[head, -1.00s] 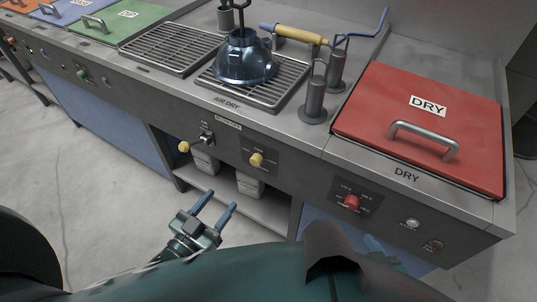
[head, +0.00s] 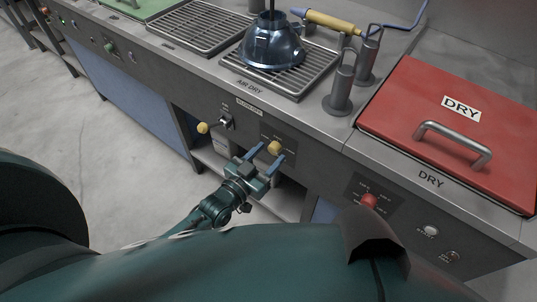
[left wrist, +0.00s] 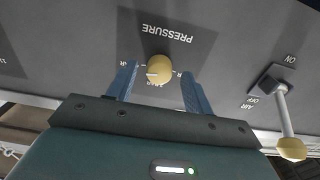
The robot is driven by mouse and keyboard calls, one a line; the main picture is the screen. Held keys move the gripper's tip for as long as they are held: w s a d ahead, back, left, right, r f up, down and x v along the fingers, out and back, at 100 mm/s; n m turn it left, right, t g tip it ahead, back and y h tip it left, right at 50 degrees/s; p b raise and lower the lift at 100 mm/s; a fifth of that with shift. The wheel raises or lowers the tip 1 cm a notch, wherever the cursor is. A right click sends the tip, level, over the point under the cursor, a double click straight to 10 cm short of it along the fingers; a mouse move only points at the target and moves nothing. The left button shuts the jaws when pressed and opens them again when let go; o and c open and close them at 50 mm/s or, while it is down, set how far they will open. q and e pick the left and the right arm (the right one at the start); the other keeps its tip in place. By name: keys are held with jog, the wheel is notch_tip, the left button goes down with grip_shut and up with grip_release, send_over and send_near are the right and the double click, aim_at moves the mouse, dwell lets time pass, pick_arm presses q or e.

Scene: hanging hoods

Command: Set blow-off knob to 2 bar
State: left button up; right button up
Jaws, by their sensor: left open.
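The round yellow knob (head: 274,147) sits on a dark plate on the bench's front panel. In the left wrist view the knob (left wrist: 159,69) shows under the upside-down word PRESSURE, with a white pointer line towards picture left. The scale marks around it are too small to read surely. My left gripper (head: 268,156) is open, its two blue fingers pointing at the panel. In the left wrist view its fingers stand on either side of the knob, with visible gaps, apparently not touching it. My right gripper is not in view.
An air lever with a yellow ball end (head: 203,128) sticks out left of the knob; its ON and OFF marks show in the wrist view. A red knob (head: 368,201) is farther right. Above are a draining grate (head: 315,85), a blue metal hood (head: 270,45) and a red DRY lid (head: 465,150).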

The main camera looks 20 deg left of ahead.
pick_arm(q)
jog(key=shift+w+d, duration=0.15)
jog(key=shift+w, duration=0.2)
jog(key=shift+c, duration=0.2)
jog(key=c, duration=0.9)
